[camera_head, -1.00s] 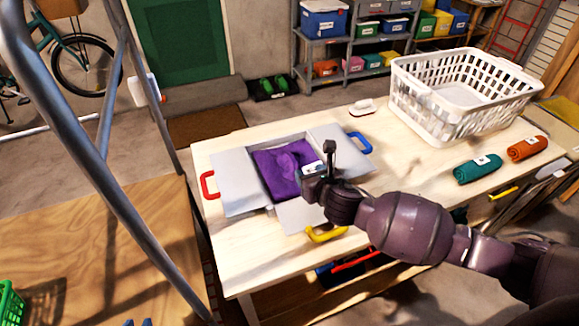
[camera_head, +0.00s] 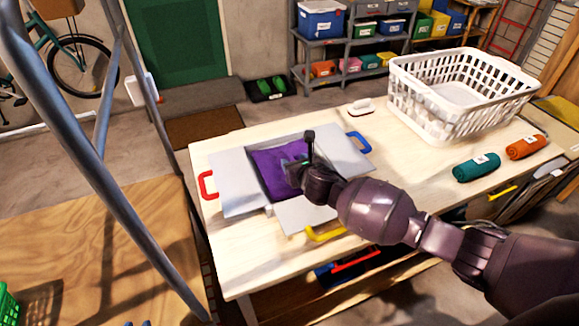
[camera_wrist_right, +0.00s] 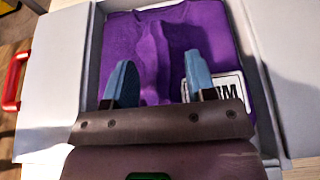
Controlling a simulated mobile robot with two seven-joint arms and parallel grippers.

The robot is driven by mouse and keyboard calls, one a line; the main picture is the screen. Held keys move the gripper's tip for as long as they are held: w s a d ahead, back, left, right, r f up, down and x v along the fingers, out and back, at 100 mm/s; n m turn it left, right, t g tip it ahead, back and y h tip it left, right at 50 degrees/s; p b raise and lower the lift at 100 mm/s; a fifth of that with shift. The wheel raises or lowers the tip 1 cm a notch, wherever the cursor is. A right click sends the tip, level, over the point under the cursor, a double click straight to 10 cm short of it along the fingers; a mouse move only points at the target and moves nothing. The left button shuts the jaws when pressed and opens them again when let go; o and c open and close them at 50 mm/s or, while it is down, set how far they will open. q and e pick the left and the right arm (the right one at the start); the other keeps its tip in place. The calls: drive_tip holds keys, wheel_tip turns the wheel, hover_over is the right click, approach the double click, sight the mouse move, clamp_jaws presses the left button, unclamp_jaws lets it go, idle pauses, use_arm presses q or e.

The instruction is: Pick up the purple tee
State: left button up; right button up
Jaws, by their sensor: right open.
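The purple tee (camera_head: 271,168) lies folded on the middle panel of a grey folding board (camera_head: 233,192) on the light wooden table. My right gripper (camera_head: 297,165) is over the right part of the tee. In the right wrist view the purple tee (camera_wrist_right: 165,45) fills the space ahead of my right gripper (camera_wrist_right: 160,84). Its two blue fingertips are apart, with creased purple cloth showing between and beyond them. I cannot tell whether the fingers touch the cloth. A white label with dark letters (camera_wrist_right: 228,88) shows beside the right finger. My left gripper is not in view.
The board has red (camera_head: 208,185), blue (camera_head: 359,143) and yellow (camera_head: 325,233) handles. A white laundry basket (camera_head: 462,93), a rolled teal cloth (camera_head: 477,168) and a rolled orange cloth (camera_head: 526,147) are on the table's right. A white brush-like item (camera_head: 361,107) lies at the back edge.

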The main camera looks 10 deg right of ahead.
drive_tip(key=shift+x, duration=0.8)
clamp_jaws()
drive_tip(key=shift+r, duration=0.1)
